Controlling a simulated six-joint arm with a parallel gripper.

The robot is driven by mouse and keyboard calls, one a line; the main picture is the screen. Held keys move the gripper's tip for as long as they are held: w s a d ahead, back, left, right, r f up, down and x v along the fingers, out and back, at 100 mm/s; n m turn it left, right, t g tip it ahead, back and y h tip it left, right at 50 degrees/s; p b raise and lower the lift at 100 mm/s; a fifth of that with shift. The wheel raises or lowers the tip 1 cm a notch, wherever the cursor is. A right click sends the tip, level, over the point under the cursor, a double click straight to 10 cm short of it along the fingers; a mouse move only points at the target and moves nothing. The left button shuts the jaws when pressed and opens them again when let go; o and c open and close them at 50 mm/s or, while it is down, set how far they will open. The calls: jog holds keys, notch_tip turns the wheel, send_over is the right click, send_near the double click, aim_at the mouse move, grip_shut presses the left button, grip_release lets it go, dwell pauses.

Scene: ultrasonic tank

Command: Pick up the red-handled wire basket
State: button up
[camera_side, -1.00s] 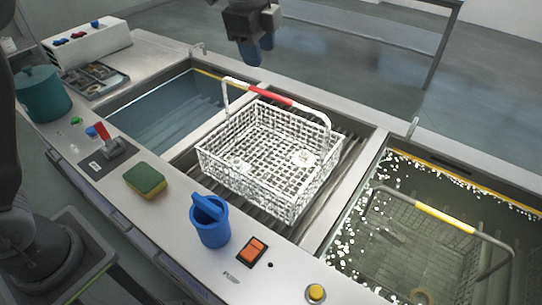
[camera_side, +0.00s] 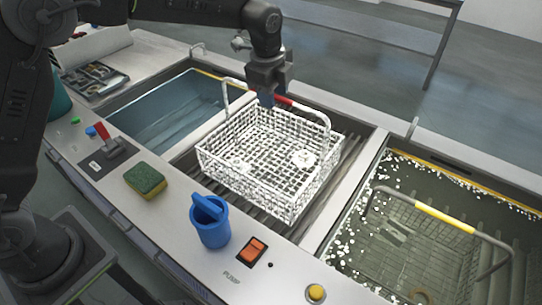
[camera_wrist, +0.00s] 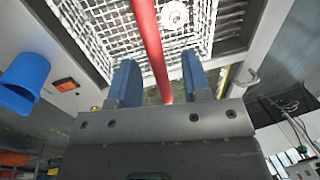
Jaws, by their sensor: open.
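The white wire basket (camera_side: 266,165) with a raised red handle (camera_side: 298,105) stands on a ribbed rack between two tanks. Small pale parts (camera_side: 303,158) lie inside it. My gripper (camera_side: 267,100) is over the basket at the red grip, pointing down. In the wrist view my gripper (camera_wrist: 158,80) is open, with a blue finger on each side of the red handle (camera_wrist: 150,45). I cannot tell whether either finger touches it. The basket's mesh (camera_wrist: 110,30) shows beyond the fingers.
A second basket with a yellow-gripped handle (camera_side: 446,217) sits in the bubbling right tank. The left tank (camera_side: 165,110) holds clear liquid. A blue cup (camera_side: 210,225), sponge (camera_side: 145,180), lever (camera_side: 103,135) and orange pump switch (camera_side: 252,250) line the front ledge.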

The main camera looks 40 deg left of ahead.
jog(key=f, duration=0.3)
jog(key=shift+w+a+f, duration=0.1)
jog(key=shift+w, duration=0.2)
grip_shut()
jog(key=shift+r, duration=0.2)
